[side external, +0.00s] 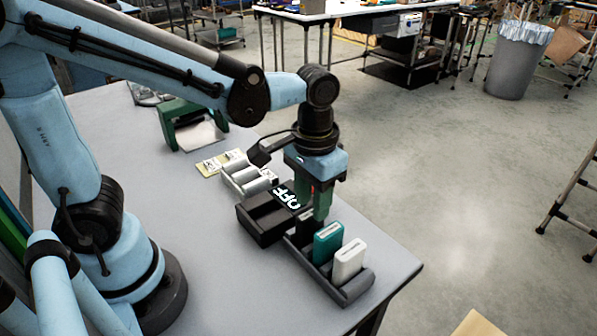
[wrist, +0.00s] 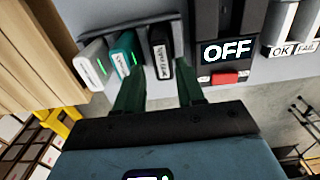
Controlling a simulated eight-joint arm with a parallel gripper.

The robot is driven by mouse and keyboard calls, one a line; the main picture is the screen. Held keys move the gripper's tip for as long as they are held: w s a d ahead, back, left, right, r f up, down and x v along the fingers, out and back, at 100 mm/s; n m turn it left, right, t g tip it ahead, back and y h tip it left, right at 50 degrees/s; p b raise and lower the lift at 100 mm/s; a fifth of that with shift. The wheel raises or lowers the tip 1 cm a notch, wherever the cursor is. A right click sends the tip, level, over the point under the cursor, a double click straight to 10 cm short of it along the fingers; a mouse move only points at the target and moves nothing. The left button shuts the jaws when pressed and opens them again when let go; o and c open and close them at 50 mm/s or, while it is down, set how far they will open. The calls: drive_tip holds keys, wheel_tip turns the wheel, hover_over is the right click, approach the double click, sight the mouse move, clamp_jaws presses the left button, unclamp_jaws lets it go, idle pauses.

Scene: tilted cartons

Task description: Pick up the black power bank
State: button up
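The black power bank (wrist: 160,50) stands upright in a dark holder (wrist: 90,37), beside a teal power bank (wrist: 124,55) and a white one (wrist: 95,58). In the side view the black one (side external: 304,233) is partly hidden behind the teal one (side external: 328,243). The white one (side external: 348,261) stands at the near end. My gripper (wrist: 157,75) is open, its green fingers pointing at the black power bank, one toward each side with gaps visible. In the side view my gripper (side external: 314,212) is just above it; contact cannot be made out.
A black box with an OFF display (side external: 284,197) and a red button (wrist: 224,78) stands close beside the holder. Light OK and FAIL bins (side external: 246,178) lie behind it. The table's front right (side external: 390,262) is bare up to its edge.

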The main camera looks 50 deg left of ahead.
sight(310, 213)
drive_tip(key=shift+s+a+f, duration=0.1)
drive_tip(key=shift+a+f, duration=0.05)
drive_tip(key=shift+f, duration=2.3)
drive_tip(key=c, duration=0.7)
